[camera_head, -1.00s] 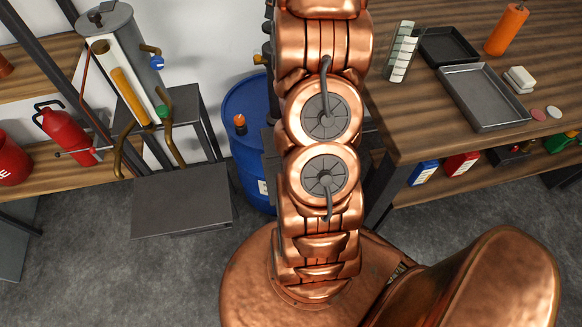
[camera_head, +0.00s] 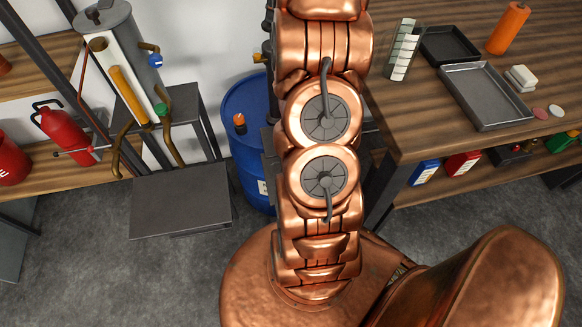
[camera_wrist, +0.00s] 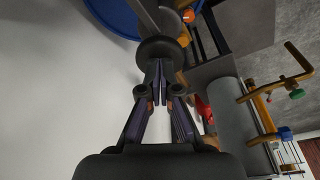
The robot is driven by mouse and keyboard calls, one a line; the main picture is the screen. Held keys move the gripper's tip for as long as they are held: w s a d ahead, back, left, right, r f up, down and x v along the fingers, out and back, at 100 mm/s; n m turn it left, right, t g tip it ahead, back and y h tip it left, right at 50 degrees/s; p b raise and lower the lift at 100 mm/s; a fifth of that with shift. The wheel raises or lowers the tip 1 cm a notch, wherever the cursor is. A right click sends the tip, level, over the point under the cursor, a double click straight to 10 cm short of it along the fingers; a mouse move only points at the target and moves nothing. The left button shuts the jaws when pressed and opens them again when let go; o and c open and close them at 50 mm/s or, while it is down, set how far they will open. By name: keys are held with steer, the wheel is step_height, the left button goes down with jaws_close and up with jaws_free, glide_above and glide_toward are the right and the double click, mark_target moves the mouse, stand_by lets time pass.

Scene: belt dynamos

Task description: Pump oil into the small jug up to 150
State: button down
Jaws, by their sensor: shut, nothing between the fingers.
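In the head view, a grey cylindrical oil dispenser (camera_head: 112,18) stands at the left with a yellow level column (camera_head: 129,94). A blue-knobbed valve (camera_head: 154,60) and a green-knobbed valve (camera_head: 161,109) sit on its brass pipes. A blue drum (camera_head: 247,125) stands right of it. In the wrist view, my gripper (camera_wrist: 161,78) is shut and empty. Its fingertips are close to a dark round knob-like part (camera_wrist: 162,52); I cannot tell whether they touch. The dispenser (camera_wrist: 232,112) also shows there, at the right. I cannot identify the small jug. My arm hides my gripper in the head view.
A bare dark platform (camera_head: 181,202) stands below the dispenser's pipes. A red canister (camera_head: 66,130) and another red container (camera_head: 10,160) are at far left. The right workbench (camera_head: 398,137) holds metal trays (camera_head: 484,122) and an orange cylinder (camera_head: 508,28). Grey floor is open at lower left.

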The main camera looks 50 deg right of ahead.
steer(key=shift+f+b, duration=1)
steer(key=shift+f, duration=0.8)
steer(key=shift+r, duration=0.15)
steer(key=shift+r+p, duration=1.2)
steer(key=shift+r, duration=3.05)
step_height(320, 180, up, 7)
steer(key=s, duration=0.1)
steer(key=shift+s+d, duration=0.2)
steer(key=shift+d, duration=0.1)
steer(key=shift+r, duration=0.15)
